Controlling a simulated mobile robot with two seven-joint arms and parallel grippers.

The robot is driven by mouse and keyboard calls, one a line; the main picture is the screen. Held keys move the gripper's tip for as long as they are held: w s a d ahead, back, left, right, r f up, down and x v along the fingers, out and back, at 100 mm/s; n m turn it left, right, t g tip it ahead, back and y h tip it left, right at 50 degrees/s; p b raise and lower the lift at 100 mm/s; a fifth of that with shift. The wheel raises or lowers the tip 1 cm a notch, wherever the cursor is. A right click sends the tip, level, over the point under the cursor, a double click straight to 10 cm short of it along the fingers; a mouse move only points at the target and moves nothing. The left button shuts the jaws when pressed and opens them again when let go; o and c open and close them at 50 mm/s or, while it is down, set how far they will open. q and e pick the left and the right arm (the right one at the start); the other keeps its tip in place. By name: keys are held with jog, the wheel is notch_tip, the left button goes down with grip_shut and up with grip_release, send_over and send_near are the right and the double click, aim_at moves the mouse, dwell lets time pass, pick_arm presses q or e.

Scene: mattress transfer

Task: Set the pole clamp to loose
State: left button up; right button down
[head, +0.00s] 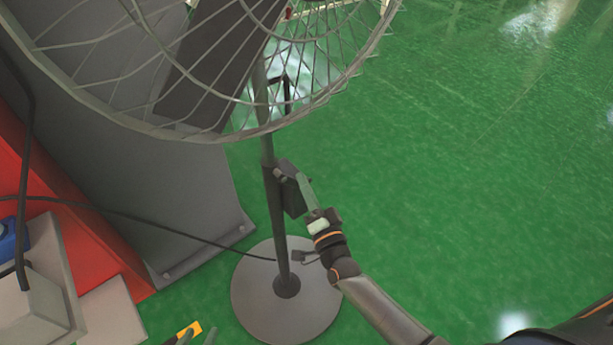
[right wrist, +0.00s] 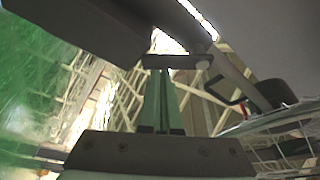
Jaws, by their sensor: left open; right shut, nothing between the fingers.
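A standing fan's dark pole (head: 273,215) rises from a round grey base (head: 255,305). The dark pole clamp (head: 289,188) sits on the pole below the fan's wire cage. My right gripper (head: 303,182) is at the clamp's right side, its green fingers shut and empty. In the right wrist view the closed fingers (right wrist: 158,72) point up at a dark bar of the clamp; I cannot tell whether they touch it. The clamp's lever is not clearly distinguishable, so its setting is unclear. My left gripper (head: 198,338) is open at the bottom edge, mostly cut off.
The fan's wire cage (head: 150,125) hangs over the upper left, close above the clamp. A grey panel (head: 150,210) and a red block (head: 75,225) stand left. A black cable (head: 170,228) runs to the pole. The green floor (head: 480,180) is clear at right.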

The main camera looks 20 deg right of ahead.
pick_arm(q)
jog(key=shift+d+r+p, duration=0.1)
jog(key=shift+r+p, duration=0.2)
pick_arm(e)
jog(key=m, duration=0.1)
jog(key=a+f+m, duration=0.1)
jog(key=shift+s+m+g+h, duration=0.2)
jog(key=shift+m+g+h, duration=0.2)
jog(key=shift+a+f, duration=0.15)
pick_arm(q)
jog(key=shift+r, duration=0.1)
